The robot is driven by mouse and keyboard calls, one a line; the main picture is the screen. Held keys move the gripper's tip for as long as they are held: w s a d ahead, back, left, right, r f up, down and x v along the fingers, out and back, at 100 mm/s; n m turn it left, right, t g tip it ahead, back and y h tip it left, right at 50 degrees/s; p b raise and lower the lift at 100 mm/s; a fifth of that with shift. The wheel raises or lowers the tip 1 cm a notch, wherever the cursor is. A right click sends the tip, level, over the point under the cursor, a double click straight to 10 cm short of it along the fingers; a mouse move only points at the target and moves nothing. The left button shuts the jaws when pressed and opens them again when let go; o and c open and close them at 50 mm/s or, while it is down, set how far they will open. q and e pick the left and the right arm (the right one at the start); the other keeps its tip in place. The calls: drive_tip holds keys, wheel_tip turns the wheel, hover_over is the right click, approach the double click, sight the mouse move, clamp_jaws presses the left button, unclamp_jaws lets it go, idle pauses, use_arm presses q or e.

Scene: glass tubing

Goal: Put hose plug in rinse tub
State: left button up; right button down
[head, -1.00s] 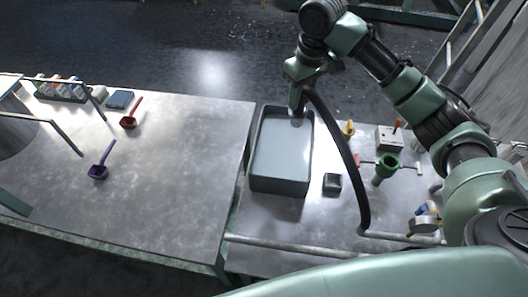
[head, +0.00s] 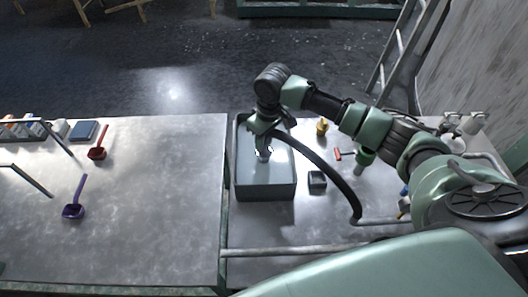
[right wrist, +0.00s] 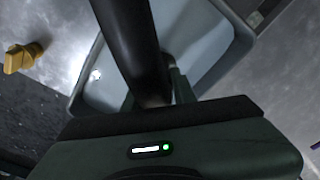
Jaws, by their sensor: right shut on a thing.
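The rinse tub is a grey, open rectangular tub (head: 265,193) in the middle of the head view. Its pale rim and inside also fill the upper part of the right wrist view (right wrist: 90,45). My right gripper (head: 263,150) points down over the middle of the tub and is shut on the end of a black hose (head: 325,166). The hose arcs from the gripper to a pipe at the right. In the right wrist view the hose (right wrist: 130,40) runs into the jaws. The plug itself is mostly hidden by the jaws. My left gripper is out of view.
A small dark box (head: 317,182) and a yellow fitting (head: 321,127) stand right of the tub. A metal pipe (head: 300,251) runs along the front.

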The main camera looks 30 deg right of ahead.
sight(264, 152)
drive_tip(key=shift+f, duration=2.75)
drive_tip(key=shift+f, duration=0.1)
drive_tip(key=c, duration=1.1)
unclamp_jaws()
drive_tip(key=shift+c, duration=0.2)
wheel_tip(264, 152, up, 12)
drive_tip(key=s, duration=0.1)
drive_tip(key=shift+s+d, duration=0.2)
drive_tip(key=shift+d, duration=0.05)
